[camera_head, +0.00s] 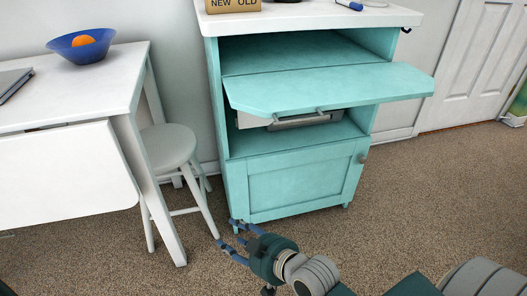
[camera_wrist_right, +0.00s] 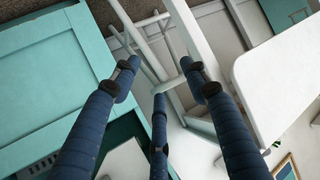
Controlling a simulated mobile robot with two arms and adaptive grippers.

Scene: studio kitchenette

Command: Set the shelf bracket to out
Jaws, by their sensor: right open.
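A teal shelf flap (camera_head: 330,88) sticks out, about level, from the front of the teal cabinet (camera_head: 215,110). I cannot pick out its bracket for certain; the flap hides much of the space beneath it. My right gripper (camera_head: 232,236) is open and empty, low in front of the cabinet's bottom left corner and apart from the flap. In the right wrist view its spread blue fingers (camera_wrist_right: 160,78) have nothing between them. The cabinet also shows there as a teal panel (camera_wrist_right: 45,75). My left gripper is not in view.
A white stool (camera_head: 170,146) and a white table (camera_head: 75,88) with a hanging leaf (camera_head: 60,175) stand left of the cabinet. A grey appliance (camera_head: 300,122) sits under the flap. Carpet (camera_head: 430,190) is clear to the right.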

